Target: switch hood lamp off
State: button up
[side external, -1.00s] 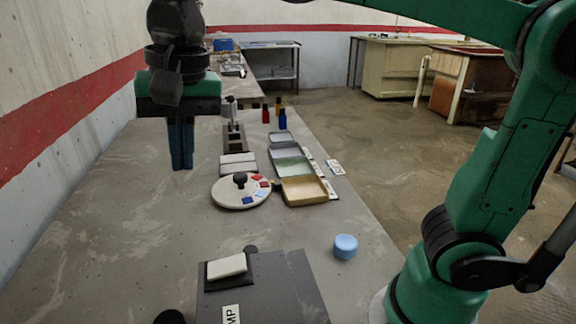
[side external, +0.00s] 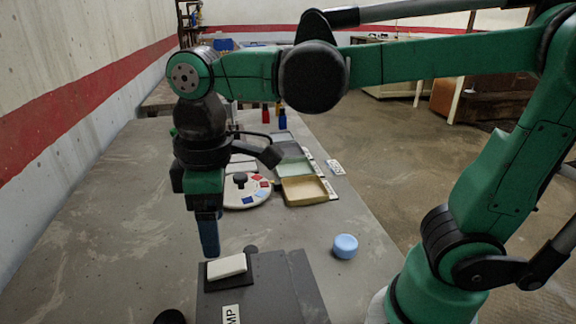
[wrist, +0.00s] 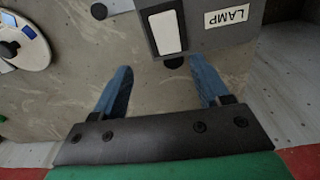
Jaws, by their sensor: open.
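The hood lamp switch is a white rocker (side external: 227,266) on a dark plate, set on a grey box (side external: 265,290) with a label partly reading "MP" in the side view. In the wrist view the white rocker (wrist: 165,31) sits beside a label (wrist: 227,16) reading "LAMP". My gripper (side external: 208,250) points down just behind the rocker in the side view. In the wrist view my gripper (wrist: 160,90) has its blue fingers spread wide with nothing between them. The fingers look apart from the rocker; the exact height gap is hard to tell.
A round dial plate (side external: 247,192) with coloured patches and a black knob lies behind. Trays (side external: 304,190) stand beside it. A blue round object (side external: 345,246) sits right of the box. A black round knob (side external: 170,317) is at the front left. The left bench top is clear.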

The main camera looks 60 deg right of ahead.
aim_at(217, 268)
jog(key=shift+s+a+r+n+g, duration=0.1)
jog(key=shift+a+n+g, duration=0.2)
jog(key=shift+a+n, duration=0.15)
jog(key=shift+a+f, duration=0.1)
jog(key=shift+f, duration=2.65)
grip_shut()
jog(key=shift+s+d+r+t+y, duration=0.1)
jog(key=shift+s+d+t+y, duration=0.1)
jog(key=shift+t+y, duration=0.55)
jog(key=shift+s+d+r+t+y, duration=0.1)
jog(key=shift+s+d+t+y, duration=0.05)
jog(key=shift+t+y, duration=0.55)
grip_release()
